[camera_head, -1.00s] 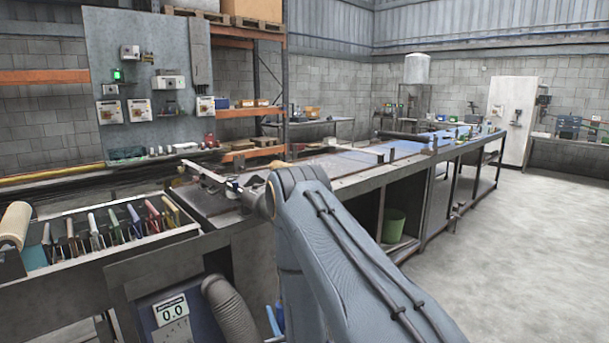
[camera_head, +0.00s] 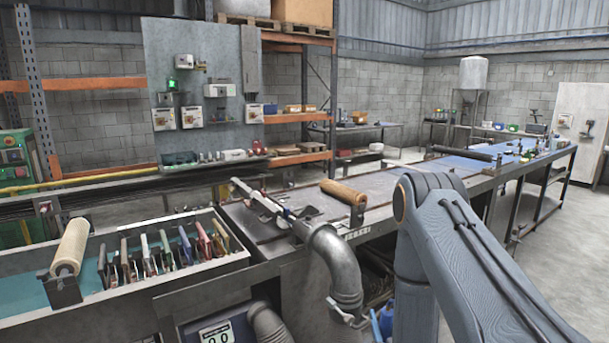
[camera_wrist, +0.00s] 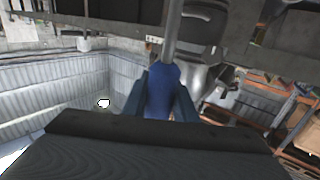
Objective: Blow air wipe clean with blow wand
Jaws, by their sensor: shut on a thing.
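My gripper (camera_wrist: 160,104) is shut on the blue handle of the blow wand (camera_wrist: 161,84) in the wrist view. The wand's thin grey tube runs up from the handle to the top edge of that picture. In the head view my arm hides the gripper, and I cannot make out the wand there. Metal fittings and a silver bar (camera_head: 257,197) lie on the bench beside a wide grey elbow pipe (camera_head: 343,265). I cannot tell for certain which fitting is the air wipe. The wand touches nothing that I can see apart from the gripper.
A water trough (camera_head: 120,285) with several coloured-handled tools and a pale roll (camera_head: 71,247) is at left. A grey control panel (camera_head: 205,75) is behind. Free floor lies at far right.

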